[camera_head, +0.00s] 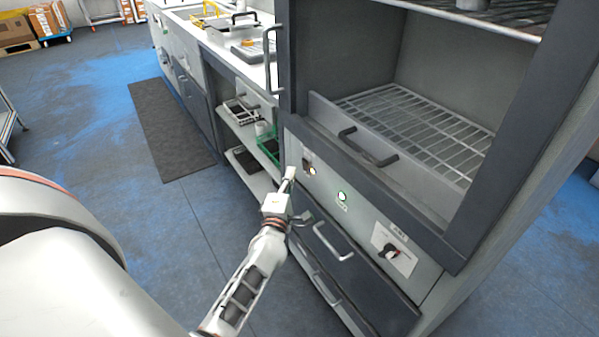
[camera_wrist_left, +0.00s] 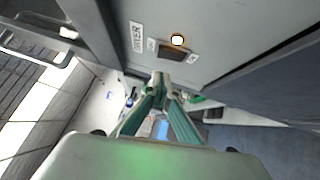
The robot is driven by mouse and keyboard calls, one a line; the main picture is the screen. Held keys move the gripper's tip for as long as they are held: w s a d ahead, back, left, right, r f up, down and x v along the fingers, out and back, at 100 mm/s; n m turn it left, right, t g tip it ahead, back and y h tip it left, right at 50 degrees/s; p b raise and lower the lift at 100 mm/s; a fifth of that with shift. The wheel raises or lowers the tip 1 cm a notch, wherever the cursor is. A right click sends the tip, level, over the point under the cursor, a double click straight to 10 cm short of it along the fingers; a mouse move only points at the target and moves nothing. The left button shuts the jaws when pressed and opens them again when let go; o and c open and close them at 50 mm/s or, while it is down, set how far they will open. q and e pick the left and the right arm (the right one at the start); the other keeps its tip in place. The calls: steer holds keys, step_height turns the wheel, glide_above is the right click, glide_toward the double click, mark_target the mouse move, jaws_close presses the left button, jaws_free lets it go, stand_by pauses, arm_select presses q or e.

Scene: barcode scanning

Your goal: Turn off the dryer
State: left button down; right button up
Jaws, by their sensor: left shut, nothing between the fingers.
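The dryer is the grey cabinet (camera_head: 365,205) with an open rack compartment. In the left wrist view the switch (camera_wrist_left: 174,52) sits beside the glowing lamp (camera_wrist_left: 178,40) and a small text label (camera_wrist_left: 136,37). My left gripper (camera_head: 289,177) is shut and empty, its fingertips just left of and slightly below the switch. In the left wrist view its fingertips (camera_wrist_left: 160,79) point toward the panel, apparently short of the switch. My right gripper is not in view.
A compartment handle (camera_head: 368,147) and a drawer handle (camera_head: 333,241) stick out nearby. A shelf holds a green rack (camera_head: 268,146). The floor at left is open around a dark mat (camera_head: 170,130).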

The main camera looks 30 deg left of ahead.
mark_target(305, 166)
arm_select(q)
steer(key=w, duration=0.1)
steer(key=w+d, duration=0.1)
steer(key=shift+w+d+r, duration=0.15)
steer(key=shift+w+r, duration=0.05)
steer(key=shift+w, duration=0.1)
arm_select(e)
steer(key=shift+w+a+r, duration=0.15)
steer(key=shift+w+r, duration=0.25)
